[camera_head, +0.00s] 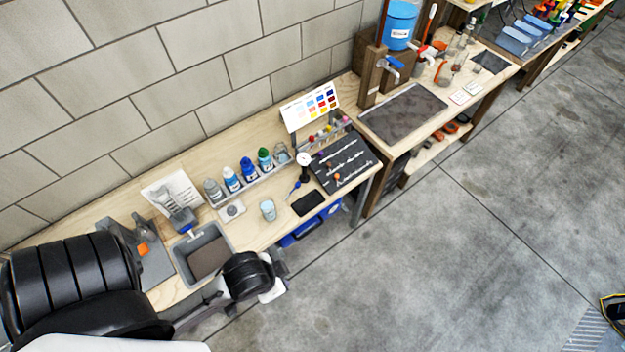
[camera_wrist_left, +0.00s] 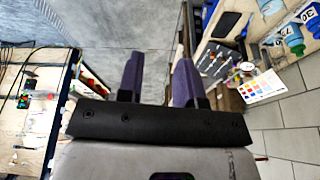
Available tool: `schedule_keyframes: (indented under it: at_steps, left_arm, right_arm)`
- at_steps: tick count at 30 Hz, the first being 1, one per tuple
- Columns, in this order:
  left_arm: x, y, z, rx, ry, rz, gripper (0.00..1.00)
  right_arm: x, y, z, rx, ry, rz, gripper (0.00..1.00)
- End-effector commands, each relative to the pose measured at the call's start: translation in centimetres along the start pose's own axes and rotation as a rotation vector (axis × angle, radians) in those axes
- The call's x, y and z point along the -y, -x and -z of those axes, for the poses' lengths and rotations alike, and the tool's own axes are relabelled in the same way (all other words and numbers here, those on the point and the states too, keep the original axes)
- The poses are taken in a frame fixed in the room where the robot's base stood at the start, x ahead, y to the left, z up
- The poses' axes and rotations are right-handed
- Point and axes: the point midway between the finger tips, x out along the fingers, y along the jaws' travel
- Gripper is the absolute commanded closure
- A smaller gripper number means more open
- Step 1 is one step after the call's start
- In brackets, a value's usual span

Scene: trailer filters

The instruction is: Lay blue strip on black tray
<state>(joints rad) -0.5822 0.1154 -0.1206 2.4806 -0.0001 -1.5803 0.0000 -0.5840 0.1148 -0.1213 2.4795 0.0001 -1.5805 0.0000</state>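A small flat black tray (camera_head: 308,203) lies near the front edge of the wooden bench; it also shows in the left wrist view (camera_wrist_left: 226,24). I cannot surely pick out the blue strip; a small slim blue item (camera_head: 294,189) lies just left of the black tray, too small to identify. My left gripper (camera_wrist_left: 160,68) shows two dark purple fingers spread apart with only floor between them. It is empty and away from the tray. Its fingers cannot be made out in the head view. My right gripper is in neither view.
A grey bin (camera_head: 177,254), a row of bottles (camera_head: 248,168), a cup (camera_head: 268,209) and a dark board (camera_head: 327,180) with small coloured items crowd the bench. A colour chart (camera_head: 314,96) stands behind. Open concrete floor (camera_head: 430,270) lies in front.

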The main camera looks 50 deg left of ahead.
Motion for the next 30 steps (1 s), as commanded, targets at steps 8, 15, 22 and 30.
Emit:
schedule_keyframes:
  at_steps: [8,15,22,30]
  left_arm:
    - [-0.1,0.0,0.1,-0.002,0.003,-0.002,0.67]
    - [0.4,-1.9,0.3,0.003,-0.019,-0.001,0.67]
    - [2.5,-13.0,2.1,0.063,-0.094,-0.036,0.67]
    - [12.2,-26.8,6.7,0.209,-0.087,-0.013,0.67]
  right_arm:
    - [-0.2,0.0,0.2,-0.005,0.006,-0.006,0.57]
    - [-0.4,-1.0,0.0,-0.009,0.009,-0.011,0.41]
    - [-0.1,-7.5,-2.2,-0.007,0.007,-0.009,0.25]
    - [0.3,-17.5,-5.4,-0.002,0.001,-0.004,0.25]
